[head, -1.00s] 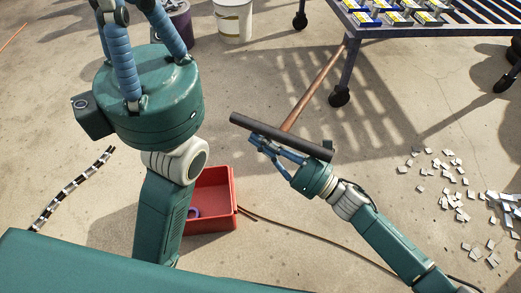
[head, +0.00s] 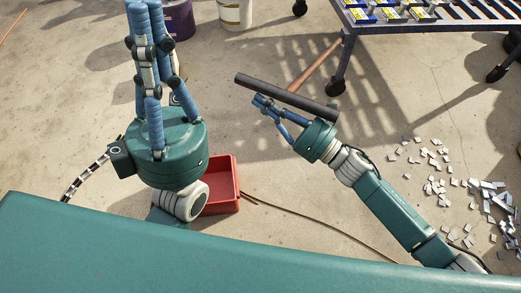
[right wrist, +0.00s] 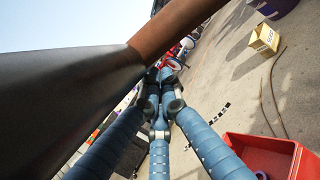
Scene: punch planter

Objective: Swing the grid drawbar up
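The drawbar has a dark crossbar (head: 300,96) and a rusty brown shaft (head: 318,62) that runs back to the grid cart (head: 400,29). The crossbar is raised above the floor and slants in the head view. My right gripper (head: 262,106) is at the crossbar, its blue fingers drawn together along its near side. In the right wrist view the crossbar (right wrist: 60,85) passes close to the camera, beside the converging fingers (right wrist: 165,85), and the shaft (right wrist: 178,22) meets it. The fingers do not visibly wrap it. My left gripper (head: 145,8) points up the picture, fingertips at or past the top edge.
A red tray (head: 233,178) stands on the floor between my arms. Scattered pale chips (head: 437,175) lie at the right. Buckets (head: 234,12) stand at the back. A thin brown cable or rod (head: 320,226) crosses the floor. Floor around the shaft is clear.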

